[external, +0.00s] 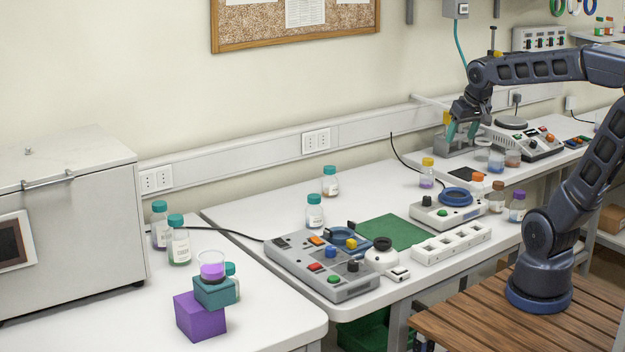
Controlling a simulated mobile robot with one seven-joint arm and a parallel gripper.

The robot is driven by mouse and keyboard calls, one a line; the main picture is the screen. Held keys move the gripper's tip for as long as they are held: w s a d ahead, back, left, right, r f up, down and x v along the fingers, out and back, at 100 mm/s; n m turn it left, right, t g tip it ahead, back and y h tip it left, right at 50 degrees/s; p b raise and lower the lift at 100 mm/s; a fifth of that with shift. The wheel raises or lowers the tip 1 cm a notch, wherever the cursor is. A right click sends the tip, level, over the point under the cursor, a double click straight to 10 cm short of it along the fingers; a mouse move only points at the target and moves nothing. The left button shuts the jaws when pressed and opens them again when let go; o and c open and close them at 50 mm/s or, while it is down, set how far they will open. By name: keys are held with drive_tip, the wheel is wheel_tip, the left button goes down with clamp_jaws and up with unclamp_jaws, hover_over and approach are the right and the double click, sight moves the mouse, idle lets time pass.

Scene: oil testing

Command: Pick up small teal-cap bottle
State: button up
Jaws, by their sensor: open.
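Several small clear bottles with teal caps are in the external view. One teal-cap bottle (330,183) stands upright near the wall on the middle table, and another teal-cap bottle (315,214) stands just in front of it. Two more, a left one (159,228) and a right one (178,246), stand beside the grey box on the near table. A further teal-capped one (233,281) is partly hidden behind stacked blocks. My gripper (461,131), with teal fingers, is open and points down at the far right, above a grey fixture, well away from these bottles.
A teal block (214,294) on a purple block (201,318) carries a beaker of purple liquid (212,267). A control panel (320,266), a green mat (394,232) and a white power strip (452,244) occupy the middle table. Yellow-, orange- and purple-capped bottles stand farther right.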

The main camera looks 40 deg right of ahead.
drive_tip(key=w+a+f+m+y, duration=0.6)
drive_tip(key=w+a+f+m, duration=0.4)
drive_tip(key=w+a+f, duration=1.1)
drive_tip(key=w+a+r+m+t+y, duration=0.25)
drive_tip(key=a+r+m+y, duration=0.35)
drive_tip(key=r, duration=0.4)
drive_tip(key=w+d+r+m+t+y, duration=0.1)
drive_tip(key=w+d+r+m+t, duration=0.15)
drive_tip(key=r+m, duration=0.35)
drive_tip(key=w+d+r+m+t, duration=0.1)
drive_tip(key=d+r+m+t, duration=0.3)
drive_tip(key=r, duration=0.5)
approach(314, 211)
drive_tip(key=w+r, duration=0.2)
drive_tip(key=r, duration=0.1)
drive_tip(key=shift+w+d, duration=0.1)
drive_tip(key=shift+w, duration=0.25)
drive_tip(key=shift+w+f, duration=0.15)
drive_tip(key=shift+w, duration=0.05)
drive_tip(key=shift+x, duration=5.2)
